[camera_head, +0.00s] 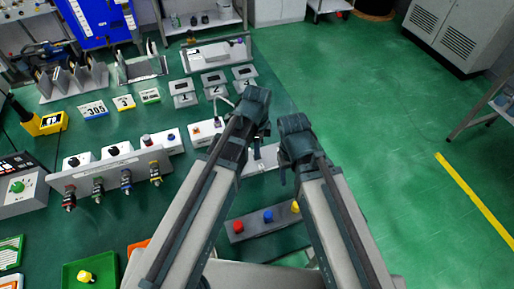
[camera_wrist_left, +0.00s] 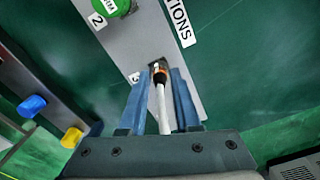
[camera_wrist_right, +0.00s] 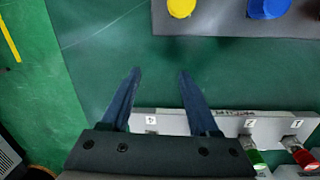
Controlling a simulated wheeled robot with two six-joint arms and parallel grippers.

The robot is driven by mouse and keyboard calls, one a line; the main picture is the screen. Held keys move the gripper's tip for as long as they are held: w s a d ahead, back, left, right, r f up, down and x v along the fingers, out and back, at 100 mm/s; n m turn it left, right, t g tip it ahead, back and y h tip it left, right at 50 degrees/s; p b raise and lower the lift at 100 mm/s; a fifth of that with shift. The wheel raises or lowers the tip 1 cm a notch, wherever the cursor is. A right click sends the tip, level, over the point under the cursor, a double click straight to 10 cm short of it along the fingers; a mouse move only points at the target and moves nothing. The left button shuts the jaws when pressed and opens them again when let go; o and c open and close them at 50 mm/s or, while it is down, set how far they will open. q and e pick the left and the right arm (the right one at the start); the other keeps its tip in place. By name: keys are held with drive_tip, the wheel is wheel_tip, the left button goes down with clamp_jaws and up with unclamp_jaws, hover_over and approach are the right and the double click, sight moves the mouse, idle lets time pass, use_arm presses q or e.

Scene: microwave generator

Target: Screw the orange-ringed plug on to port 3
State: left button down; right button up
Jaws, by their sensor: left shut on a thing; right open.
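In the left wrist view my left gripper (camera_wrist_left: 158,80) is shut around the white-bodied, orange-ringed plug (camera_wrist_left: 160,72). The plug's dark front end meets the grey port panel (camera_wrist_left: 150,42) beside the "3" label (camera_wrist_left: 134,77). I cannot tell how far it is seated or threaded. A green plug (camera_wrist_left: 112,7) sits at port 2. My right gripper (camera_wrist_right: 160,73) is open and empty, near the panel (camera_wrist_right: 205,122) at the label "4" end. In the head view the arms hide most of the panel (camera_head: 263,158) and the held plug.
A dark bar with red, blue and yellow caps (camera_head: 266,217) lies in front of the panel. Left are a fixture with several coloured connectors (camera_head: 115,172) and a green tray (camera_head: 90,265). Open green floor (camera_head: 400,150) is on the right.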

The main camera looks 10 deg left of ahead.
use_arm(q)
drive_tip(key=c, duration=0.6)
unclamp_jaws()
drive_tip(key=shift+r, duration=0.1)
wheel_tip(320, 180, up, 14)
drive_tip(key=p, duration=1.4)
drive_tip(key=shift+f, duration=0.2)
use_arm(e)
wheel_tip(320, 180, up, 14)
drive_tip(key=shift+f, duration=0.15)
use_arm(q)
drive_tip(key=s+n+y, duration=0.1)
drive_tip(key=s+n, duration=0.8)
drive_tip(key=n, duration=0.4)
drive_tip(key=shift+s, duration=0.3)
